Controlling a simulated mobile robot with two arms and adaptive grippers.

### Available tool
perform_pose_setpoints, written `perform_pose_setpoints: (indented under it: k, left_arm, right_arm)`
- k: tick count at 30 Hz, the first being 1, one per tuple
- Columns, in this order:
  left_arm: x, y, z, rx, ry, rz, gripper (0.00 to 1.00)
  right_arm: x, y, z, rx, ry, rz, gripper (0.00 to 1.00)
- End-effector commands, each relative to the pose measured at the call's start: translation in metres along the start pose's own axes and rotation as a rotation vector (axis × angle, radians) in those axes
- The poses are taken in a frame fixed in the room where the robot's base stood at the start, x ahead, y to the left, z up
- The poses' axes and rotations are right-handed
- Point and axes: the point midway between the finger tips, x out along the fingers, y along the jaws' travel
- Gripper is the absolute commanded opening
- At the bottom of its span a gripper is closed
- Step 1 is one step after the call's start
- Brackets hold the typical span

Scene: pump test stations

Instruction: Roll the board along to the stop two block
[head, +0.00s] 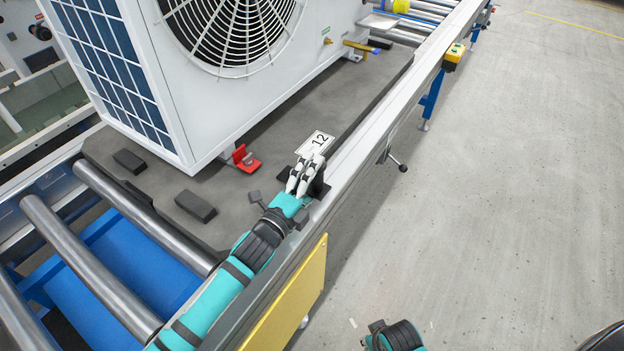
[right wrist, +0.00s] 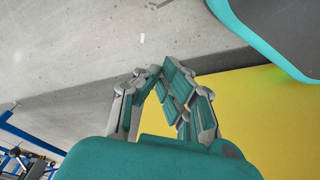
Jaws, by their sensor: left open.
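The board (head: 262,185) is a dark grey slab lying on the conveyor rollers, with a large white fan unit (head: 170,95) standing on it. A white label reading 12 (head: 316,143) is at its right edge. My left gripper (head: 303,170) is open at that edge, beside the label and next to a black upright piece (head: 319,184); I cannot tell whether it touches. My right gripper (right wrist: 160,72) shows in the right wrist view with nothing seen between its fingers, their tips close together. I cannot make out the stop two block with certainty.
Bare rollers (head: 90,262) lie at the near left. The conveyor's right rail (head: 378,125) runs to the back, with a yellow button box (head: 453,56) on its outer side. A yellow panel (head: 290,305) hangs below the rail. The floor to the right is clear.

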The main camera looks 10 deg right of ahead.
Motion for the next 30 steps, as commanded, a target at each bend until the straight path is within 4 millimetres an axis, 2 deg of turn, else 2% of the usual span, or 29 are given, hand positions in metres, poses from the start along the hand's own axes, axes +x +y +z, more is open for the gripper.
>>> perform_pose_setpoints:
  k: [7,23,28,30]
  left_arm:
    - [0.001,0.000,0.000,0.000,0.000,0.000,1.00]
    - [0.001,0.000,0.000,0.001,0.000,0.000,0.32]
    - [-0.003,-0.001,0.000,0.000,0.000,0.000,0.31]
    - [-0.006,-0.001,0.001,0.000,0.000,0.001,0.31]
  right_arm:
    - [-0.001,0.000,0.000,0.000,-0.001,0.000,0.00]
    - [-0.001,0.000,0.000,0.000,0.000,0.000,0.00]
    - [-0.002,0.000,-0.001,0.000,0.006,0.000,0.00]
    - [0.010,0.001,0.006,-0.001,-0.007,0.000,0.00]
